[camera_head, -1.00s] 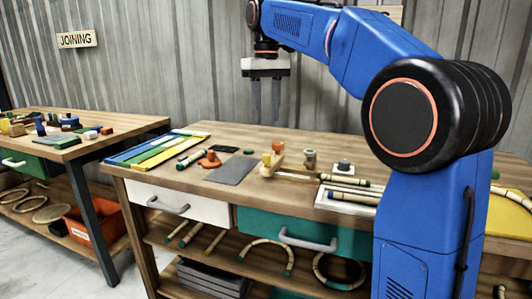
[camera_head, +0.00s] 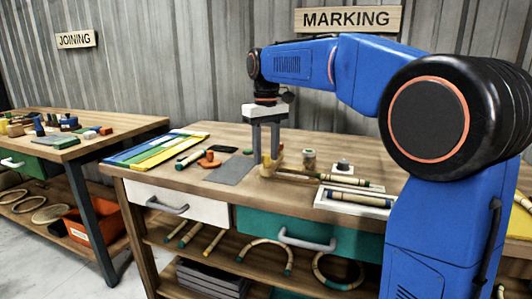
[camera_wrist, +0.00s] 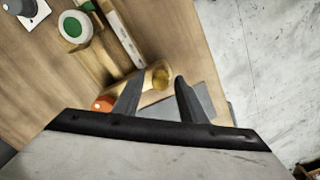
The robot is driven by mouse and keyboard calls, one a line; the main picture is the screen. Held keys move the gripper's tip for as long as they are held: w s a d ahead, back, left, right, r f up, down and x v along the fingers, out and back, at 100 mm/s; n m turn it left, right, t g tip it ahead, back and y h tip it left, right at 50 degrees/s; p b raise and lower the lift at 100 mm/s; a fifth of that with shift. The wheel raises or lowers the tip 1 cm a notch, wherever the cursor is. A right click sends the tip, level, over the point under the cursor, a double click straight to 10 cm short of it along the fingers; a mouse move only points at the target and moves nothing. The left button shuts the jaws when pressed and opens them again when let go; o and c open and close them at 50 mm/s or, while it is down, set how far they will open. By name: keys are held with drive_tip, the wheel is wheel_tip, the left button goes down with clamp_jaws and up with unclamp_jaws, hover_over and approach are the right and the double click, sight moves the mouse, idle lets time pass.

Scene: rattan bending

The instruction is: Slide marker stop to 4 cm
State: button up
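The marker stop appears to be the light wooden block with a round yellowish knob (camera_wrist: 160,77). It sits at the near end of a wooden marking gauge, whose rail (camera_head: 297,178) runs right across the bench; the gauge's pale strip shows in the wrist view (camera_wrist: 125,35). My gripper (camera_head: 266,159) points down over this end of the gauge, and its fingers hide much of the block in the head view. In the wrist view my gripper (camera_wrist: 160,76) is open, with the fingers on either side of the block. A gap shows at the right finger; contact at the left is unclear.
A grey mat (camera_head: 231,170) lies left of the gauge, with an orange piece (camera_head: 209,159) near it. A round wooden pot (camera_head: 309,158) stands behind the rail. A white tray (camera_head: 325,203) with banded sticks lies to the right. The bench's front edge is close.

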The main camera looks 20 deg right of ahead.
drive_tip(key=shift+c, duration=0.3)
clamp_jaws()
drive_tip(key=shift+s+d, duration=0.6)
drive_tip(key=shift+d, duration=0.25)
drive_tip(key=shift+s+d, duration=0.65)
drive_tip(key=shift+d, duration=0.2)
drive_tip(key=shift+s+d, duration=0.6)
drive_tip(key=shift+d, duration=0.25)
drive_tip(key=shift+o, duration=0.3)
unclamp_jaws()
drive_tip(key=shift+d, duration=0.15)
wheel_tip(320, 180, up, 17)
drive_tip(key=shift+r, duration=0.2)
